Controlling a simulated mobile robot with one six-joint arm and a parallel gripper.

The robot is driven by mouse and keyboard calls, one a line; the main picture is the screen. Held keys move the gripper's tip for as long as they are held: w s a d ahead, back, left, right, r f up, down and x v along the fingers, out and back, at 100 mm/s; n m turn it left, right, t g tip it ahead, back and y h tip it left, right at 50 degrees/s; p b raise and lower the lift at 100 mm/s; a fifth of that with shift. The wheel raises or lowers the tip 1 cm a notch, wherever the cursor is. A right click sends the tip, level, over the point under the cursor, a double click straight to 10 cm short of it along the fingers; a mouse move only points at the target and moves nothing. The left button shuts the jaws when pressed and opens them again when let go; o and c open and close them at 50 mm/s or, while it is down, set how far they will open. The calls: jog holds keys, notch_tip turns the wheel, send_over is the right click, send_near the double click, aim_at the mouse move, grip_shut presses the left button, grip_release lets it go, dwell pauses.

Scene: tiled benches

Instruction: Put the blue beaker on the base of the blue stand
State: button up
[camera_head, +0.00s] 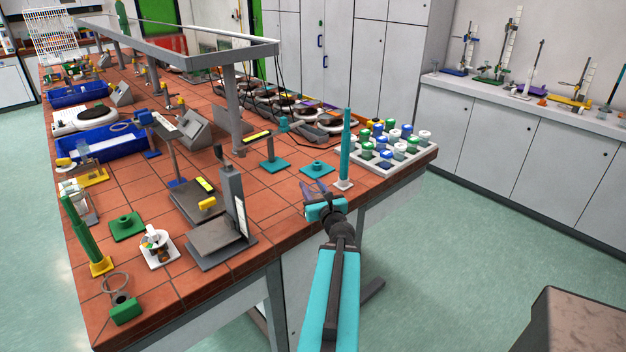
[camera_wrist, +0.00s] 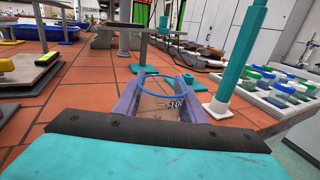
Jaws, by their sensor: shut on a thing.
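My gripper (camera_head: 318,192) is over the right front part of the tiled bench, its purple fingers closed around a clear beaker with a blue rim (camera_wrist: 166,94). In the wrist view the beaker is upright between the fingers (camera_wrist: 163,100), with markings on its glass. In the head view it is hard to make out. A stand with a blue base (camera_head: 455,71) is on the white counter at the back right, far from my gripper.
A teal cylinder on a white foot (camera_head: 345,150) and a rack of capped bottles (camera_head: 395,152) are close to my gripper. Teal bases (camera_head: 317,169) lie beyond it. Green, white and yellow stands share the back counter. The floor (camera_head: 460,250) between bench and counter is clear.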

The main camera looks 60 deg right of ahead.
aim_at(318, 193)
jog(key=shift+s+a+r+p, duration=0.35)
jog(key=shift+s+p, duration=0.1)
jog(key=shift+p, duration=1.65)
jog(key=shift+s+a+p, duration=0.15)
jog(key=shift+s+p, duration=0.05)
jog(key=shift+p, duration=0.7)
jog(key=shift+p+v, duration=0.9)
jog(key=shift+s+f+p, duration=0.1)
jog(key=shift+s+p, duration=0.2)
jog(key=shift+p, duration=0.1)
jog(key=shift+s, duration=0.1)
